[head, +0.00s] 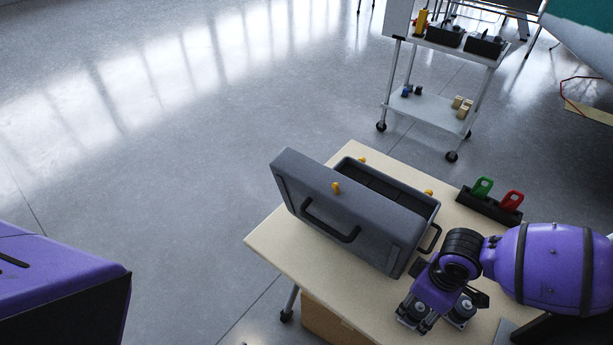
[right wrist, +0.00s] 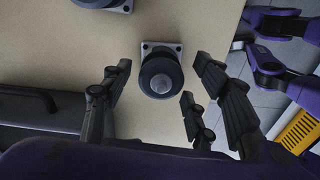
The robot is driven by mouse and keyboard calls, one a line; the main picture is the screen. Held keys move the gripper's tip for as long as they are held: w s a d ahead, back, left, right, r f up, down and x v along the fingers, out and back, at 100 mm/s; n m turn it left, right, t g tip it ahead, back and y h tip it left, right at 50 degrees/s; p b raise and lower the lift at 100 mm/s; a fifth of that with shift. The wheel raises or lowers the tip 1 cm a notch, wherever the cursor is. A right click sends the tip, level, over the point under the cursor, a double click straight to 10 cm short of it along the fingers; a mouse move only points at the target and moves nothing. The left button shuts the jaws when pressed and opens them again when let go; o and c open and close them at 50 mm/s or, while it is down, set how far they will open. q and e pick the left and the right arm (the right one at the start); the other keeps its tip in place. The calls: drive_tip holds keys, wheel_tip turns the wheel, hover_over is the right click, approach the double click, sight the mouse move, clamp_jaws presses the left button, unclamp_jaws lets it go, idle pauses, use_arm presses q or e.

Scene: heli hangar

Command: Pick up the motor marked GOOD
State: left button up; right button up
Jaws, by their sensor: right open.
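In the head view two small dark motors on square metal plates stand near the table's front right, one left motor (head: 412,313) and one right motor (head: 462,312). My right gripper (head: 440,308) hangs over them and partly covers them. In the right wrist view one motor (right wrist: 160,75), dark and round with a pale shaft tip, sits between the spread fingers of my right gripper (right wrist: 158,95), which is open and empty. Another motor (right wrist: 100,3) is cut off at the top left. No GOOD marking is readable. My left gripper is not seen.
A grey open case (head: 340,213) with a black handle stands on the wooden table (head: 270,242), close left of my right gripper. A black holder (head: 490,207) with a green tag (head: 482,187) and a red tag (head: 511,201) lies behind. A cart (head: 430,106) stands farther back.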

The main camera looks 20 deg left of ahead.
drive_tip(key=shift+w+f, duration=0.25)
drive_tip(key=shift+f, duration=0.95)
drive_tip(key=shift+s, duration=0.1)
drive_tip(key=shift+r, duration=0.1)
clamp_jaws()
